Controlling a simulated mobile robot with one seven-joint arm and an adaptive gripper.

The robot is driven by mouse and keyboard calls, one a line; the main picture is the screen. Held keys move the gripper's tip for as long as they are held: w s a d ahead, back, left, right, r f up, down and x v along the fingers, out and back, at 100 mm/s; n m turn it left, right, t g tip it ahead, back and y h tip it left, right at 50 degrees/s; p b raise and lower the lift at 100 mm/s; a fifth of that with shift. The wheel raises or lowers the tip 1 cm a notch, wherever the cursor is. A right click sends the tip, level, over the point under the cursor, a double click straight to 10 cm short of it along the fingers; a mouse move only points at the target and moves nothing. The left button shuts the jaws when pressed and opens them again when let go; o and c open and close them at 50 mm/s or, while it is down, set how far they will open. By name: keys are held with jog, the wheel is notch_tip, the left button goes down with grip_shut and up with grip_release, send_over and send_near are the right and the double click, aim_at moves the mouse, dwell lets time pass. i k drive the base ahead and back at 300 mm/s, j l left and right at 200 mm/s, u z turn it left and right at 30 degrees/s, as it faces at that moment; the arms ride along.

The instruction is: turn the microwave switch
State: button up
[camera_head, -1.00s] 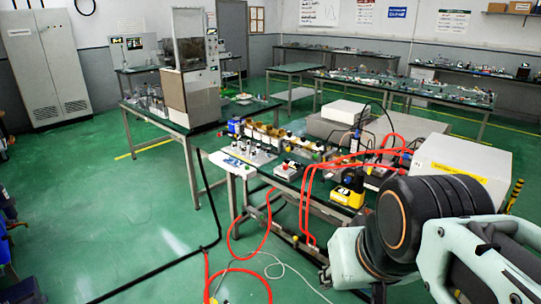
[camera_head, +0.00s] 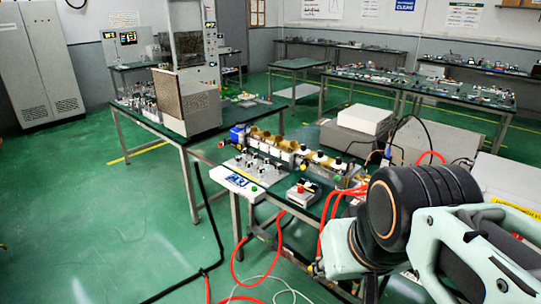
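A workbench in the middle holds a white panel with several black knobs (camera_head: 243,178) at its front left. A small box with a red button (camera_head: 303,189) sits to its right. I cannot tell which of these is the microwave switch. Red hoses (camera_head: 333,207) run from the bench towards the floor. My arm, with black and pale green links, fills the lower right and hides part of the bench. My gripper does not show, so its opening and distance from the knobs cannot be seen.
A tall machine (camera_head: 192,100) stands on a green-topped table behind left. A white box (camera_head: 510,190) is at the right, partly behind my arm. A grey cabinet (camera_head: 40,75) stands far left. Black cable (camera_head: 207,225) and hoses lie on the floor; the left floor is mostly clear.

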aim_at(300, 188)
jog(key=i+j, duration=0.1)
jog(key=i, duration=0.45)
jog(key=i+j, duration=0.15)
jog(key=i, duration=0.4)
jog(key=u, duration=0.05)
